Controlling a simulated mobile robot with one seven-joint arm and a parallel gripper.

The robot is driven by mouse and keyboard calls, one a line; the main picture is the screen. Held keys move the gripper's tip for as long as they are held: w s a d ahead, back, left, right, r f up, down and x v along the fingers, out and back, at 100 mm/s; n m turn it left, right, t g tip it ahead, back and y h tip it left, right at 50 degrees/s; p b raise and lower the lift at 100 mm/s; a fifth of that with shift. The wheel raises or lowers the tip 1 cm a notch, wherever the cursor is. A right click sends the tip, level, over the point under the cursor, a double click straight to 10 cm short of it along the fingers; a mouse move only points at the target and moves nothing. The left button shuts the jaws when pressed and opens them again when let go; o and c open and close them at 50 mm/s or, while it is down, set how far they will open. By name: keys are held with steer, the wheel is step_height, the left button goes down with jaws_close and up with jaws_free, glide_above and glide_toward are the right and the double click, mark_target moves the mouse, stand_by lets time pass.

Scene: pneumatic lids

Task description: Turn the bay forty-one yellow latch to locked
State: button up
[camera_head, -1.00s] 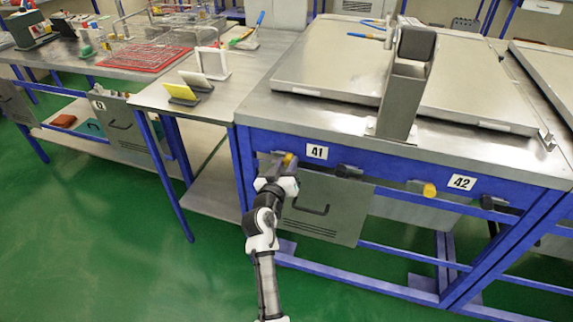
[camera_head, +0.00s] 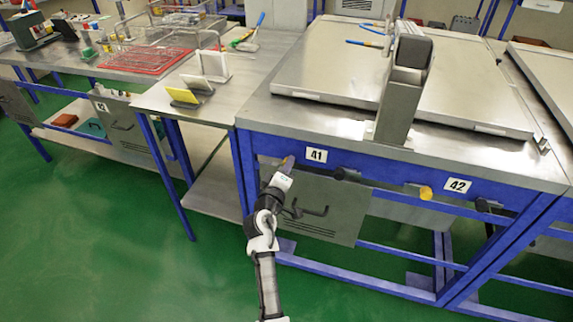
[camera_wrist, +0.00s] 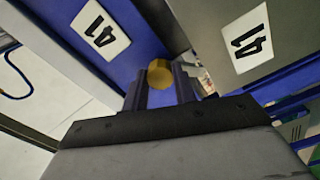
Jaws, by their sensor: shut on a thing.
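The bay forty-one yellow latch (camera_wrist: 159,74) shows in the wrist view as a round yellow knob between my two fingers. My gripper (camera_wrist: 162,88) is shut on it. In the head view my gripper (camera_head: 287,163) is at the blue front rail, just left of the 41 label (camera_head: 316,155), and it mostly hides the latch. In the wrist view two 41 labels show, one on the blue rail (camera_wrist: 100,24) and one on a grey panel (camera_wrist: 248,38).
A grey panel with a handle (camera_head: 325,212) hangs below the rail. Another yellow knob (camera_head: 426,192) sits left of the 42 label (camera_head: 457,185). A flat metal lid (camera_head: 460,85) lies on the bench, with a grey upright post (camera_head: 398,105) at its front. Green floor is clear at left.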

steer(key=shift+r+n+p, duration=0.1)
steer(key=shift+n+p, duration=1.85)
steer(key=shift+n, duration=2.25)
steer(key=o, duration=1)
steer(key=shift+c, duration=0.2)
